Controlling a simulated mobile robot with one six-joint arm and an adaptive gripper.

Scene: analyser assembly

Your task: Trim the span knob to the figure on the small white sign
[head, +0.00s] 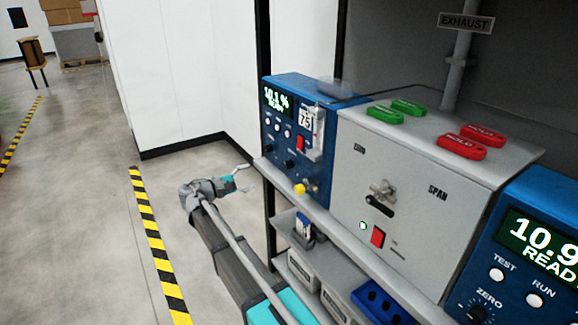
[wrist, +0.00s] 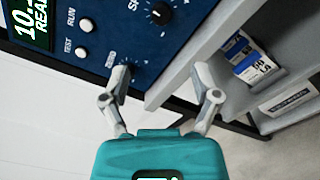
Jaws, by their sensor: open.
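The left blue analyser (head: 322,170) shows a display (head: 276,98) that seems to read 10.1 % READ. A small white sign (head: 306,118) on its front carries what looks like 75; a decimal point is too small to tell. In the wrist view the black span knob (wrist: 158,14) sits near the top, its label cut off. The zero knob is partly hidden behind a finger, near the ZERO label (wrist: 110,60). My gripper (head: 246,178) is open and empty, left of and apart from the analyser. In the wrist view my gripper (wrist: 168,84) spans the panel's lower edge.
A grey cabinet (head: 350,175) with a lever and red switch (head: 377,237) stands right of it, with green and red tags on top. Another analyser (head: 535,270) reads 10.9. A shelf below holds boxes (head: 304,268).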

